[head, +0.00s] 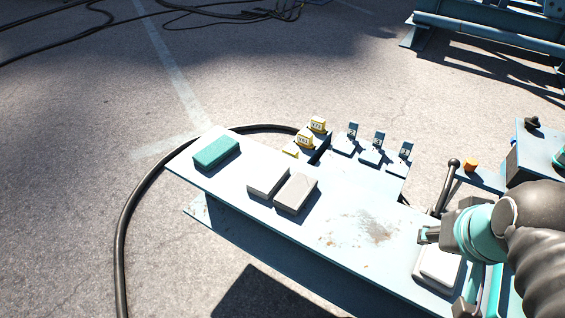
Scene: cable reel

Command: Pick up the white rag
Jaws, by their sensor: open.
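A white folded rag (440,266) lies flat near the right end of the pale blue bench top (345,212). Part of its right side is hidden by my arm. My gripper (446,271) is over the rag, one finger at its far edge and the other at its near edge. It is open and holds nothing. I cannot tell whether the fingers touch the rag.
Two greyish-white pads (296,193) and a teal pad (216,151) lie farther left on the bench. Yellow tags (317,125) and blue tags (378,140) stand along the back. An upright lever (446,188) with a dark knob stands behind my gripper. A black cable (124,235) curves on the ground.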

